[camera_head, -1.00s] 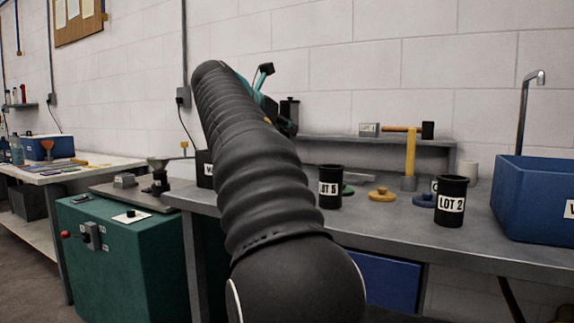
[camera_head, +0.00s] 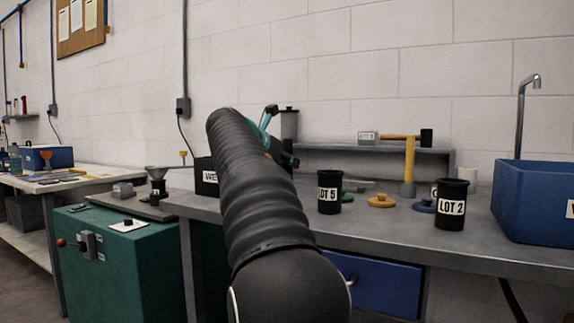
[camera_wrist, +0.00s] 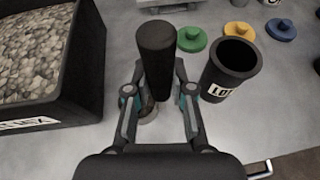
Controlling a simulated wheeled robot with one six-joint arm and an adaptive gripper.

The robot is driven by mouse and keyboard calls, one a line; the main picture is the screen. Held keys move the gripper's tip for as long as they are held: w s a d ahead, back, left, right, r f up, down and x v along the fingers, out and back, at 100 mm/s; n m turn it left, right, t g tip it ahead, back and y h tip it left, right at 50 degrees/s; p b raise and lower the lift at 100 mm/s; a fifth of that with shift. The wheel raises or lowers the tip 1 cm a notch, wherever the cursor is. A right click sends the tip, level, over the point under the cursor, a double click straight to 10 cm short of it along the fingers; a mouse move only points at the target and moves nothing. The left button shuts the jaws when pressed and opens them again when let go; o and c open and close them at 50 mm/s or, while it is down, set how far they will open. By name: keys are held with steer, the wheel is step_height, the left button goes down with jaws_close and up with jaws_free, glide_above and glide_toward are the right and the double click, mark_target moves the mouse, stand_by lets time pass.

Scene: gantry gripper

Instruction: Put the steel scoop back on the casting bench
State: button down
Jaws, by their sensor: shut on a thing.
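In the wrist view my gripper (camera_wrist: 158,88) is shut on the steel scoop, whose thick black handle (camera_wrist: 156,50) stands up between the fingers. A small metal-coloured part shows below the handle; the rest of the scoop is hidden. The grey casting bench (camera_wrist: 122,32) lies beneath it. I cannot tell whether the scoop touches the bench. In the head view the bench (camera_head: 395,228) runs along the wall, and my gripper (camera_head: 290,158) is mostly hidden behind my arm, above the bench's left part.
A black LOT 5 cup (camera_wrist: 234,68) stands close right of my gripper. A black bin of grey chunks (camera_wrist: 82,75) is close left. Green (camera_wrist: 192,38) and yellow (camera_wrist: 239,31) discs lie behind. A LOT 2 cup (camera_head: 451,204) and blue tub (camera_head: 530,195) stand farther right.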

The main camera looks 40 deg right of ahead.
steer(key=shift+f, duration=0.1)
steer(key=c, duration=1)
jaws_free()
steer(key=shift+a+r, duration=0.1)
steer(key=shift+r, duration=0.1)
steer(key=p+v, duration=0.1)
steer(key=v, duration=1.1)
steer(key=shift+f, duration=0.15)
